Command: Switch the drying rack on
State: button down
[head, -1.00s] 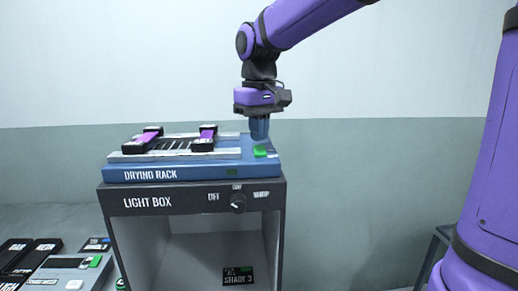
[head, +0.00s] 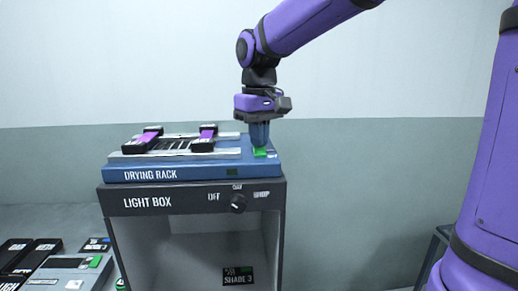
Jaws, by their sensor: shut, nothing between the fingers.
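The blue drying rack (head: 215,173) lies on top of the light box, with its name on the front edge. A green button (head: 261,154) sits on its top at the right end. Two black clips with purple webbing (head: 150,138) lie across the rack's left part.
The light box (head: 190,200) has a knob (head: 238,203) on its front and a card marked Shade 3 (head: 238,276) inside. Black boxes (head: 30,256) and a grey device (head: 68,271) with a green button stand at lower left. The air right of the rack is clear.

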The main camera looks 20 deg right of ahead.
jog(key=shift+f, duration=0.2)
jog(key=shift+r, duration=3.5)
jog(key=s+d+f+m+t, duration=0.1)
jog(key=s+d+f+t, duration=0.1)
jog(key=s, duration=0.8)
jog(key=s+d+f+m+t, duration=0.1)
jog(key=s+d+f+t, duration=0.2)
jog(key=s, duration=0.8)
notch_tip(320, 180, down, 4)
jog(key=shift+d+f, duration=0.1)
jog(key=shift+d, duration=0.85)
